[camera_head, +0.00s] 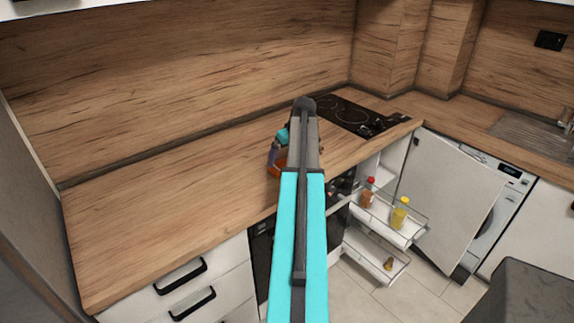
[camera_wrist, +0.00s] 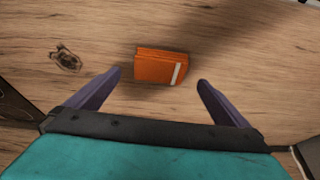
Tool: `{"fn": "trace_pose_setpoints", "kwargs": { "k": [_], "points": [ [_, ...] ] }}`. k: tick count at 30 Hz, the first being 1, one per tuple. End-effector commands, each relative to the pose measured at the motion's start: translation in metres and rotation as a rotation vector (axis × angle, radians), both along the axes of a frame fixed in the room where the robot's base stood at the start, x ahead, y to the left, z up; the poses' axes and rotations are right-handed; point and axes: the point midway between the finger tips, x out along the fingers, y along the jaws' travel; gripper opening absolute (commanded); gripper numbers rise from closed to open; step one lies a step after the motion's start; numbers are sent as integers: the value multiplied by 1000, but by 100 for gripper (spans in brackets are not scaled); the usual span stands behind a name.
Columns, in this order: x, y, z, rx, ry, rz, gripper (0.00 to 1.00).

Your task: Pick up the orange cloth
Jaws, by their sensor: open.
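The orange cloth (camera_wrist: 160,66) lies folded on the wooden worktop in the wrist view, with a pale strip at its right end. In the head view only a small orange part of it (camera_head: 275,170) shows beside my arm, which hides the rest. My gripper (camera_wrist: 160,80) is open and empty. Its two purple fingers point toward the cloth, one to each side of it, and the cloth lies just beyond and between the fingertips. In the head view part of my gripper (camera_head: 273,155) shows above the worktop, left of my arm.
The worktop (camera_head: 150,200) is clear to the left. A black hob (camera_head: 345,115) is set in it behind my arm. Below, a pull-out rack (camera_head: 385,225) with bottles and a cabinet door (camera_head: 440,195) stand open at the right.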

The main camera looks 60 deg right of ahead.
Motion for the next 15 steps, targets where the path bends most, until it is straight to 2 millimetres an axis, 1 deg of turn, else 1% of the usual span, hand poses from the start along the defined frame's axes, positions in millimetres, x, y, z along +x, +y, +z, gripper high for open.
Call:
{"fn": "trace_pose_setpoints", "kwargs": {
  "k": [8, 15],
  "points": [
    [0, 0, -1, 0, 0, -1, 100],
    [4, -3, -13, 2, 0, -1, 100]
  ]
}}
